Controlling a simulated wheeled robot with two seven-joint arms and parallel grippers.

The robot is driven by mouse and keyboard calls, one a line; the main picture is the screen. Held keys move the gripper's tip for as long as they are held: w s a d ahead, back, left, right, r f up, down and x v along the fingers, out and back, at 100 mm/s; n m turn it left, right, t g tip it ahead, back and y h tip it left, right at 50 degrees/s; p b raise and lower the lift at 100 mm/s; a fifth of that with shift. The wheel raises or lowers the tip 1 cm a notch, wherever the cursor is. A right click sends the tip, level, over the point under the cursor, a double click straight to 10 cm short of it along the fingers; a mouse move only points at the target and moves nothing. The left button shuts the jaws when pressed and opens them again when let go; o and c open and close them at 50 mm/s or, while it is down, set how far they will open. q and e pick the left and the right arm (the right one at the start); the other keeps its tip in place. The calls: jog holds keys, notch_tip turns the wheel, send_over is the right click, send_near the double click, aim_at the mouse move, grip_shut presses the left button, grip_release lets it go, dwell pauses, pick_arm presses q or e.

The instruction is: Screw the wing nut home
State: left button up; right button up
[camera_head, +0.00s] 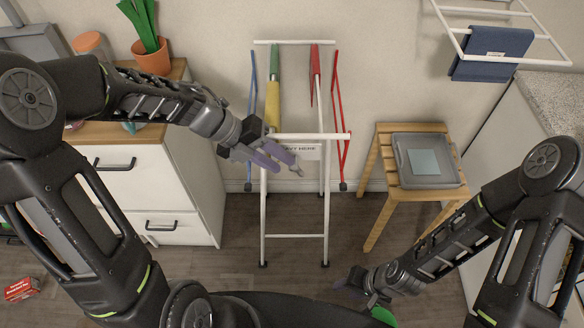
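My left gripper (286,163), with purple fingers, reaches from the left to the front of a white drying rack (325,215), just below its upper front bar. A tiny grey piece (297,171) shows at its fingertips. It may be the wing nut, but it is too small to be sure. I cannot tell whether the fingers grip it or whether it touches the rack. A label (306,149) ending in "HERE" is partly hidden behind the fingers. My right gripper (350,284) is low over the floor, right of the rack's legs, and its fingers are dark and unclear.
The rack has blue (253,120) and red (338,110) side wings. A wooden stool (398,180) with a grey tray (455,177) stands at the right. A white cabinet (185,190) is at the left. A red box (21,289) lies on the floor.

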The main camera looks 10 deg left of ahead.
aim_at(292, 169)
pick_arm(q)
jog(key=x, duration=0.5)
grip_shut()
dwell(0.6)
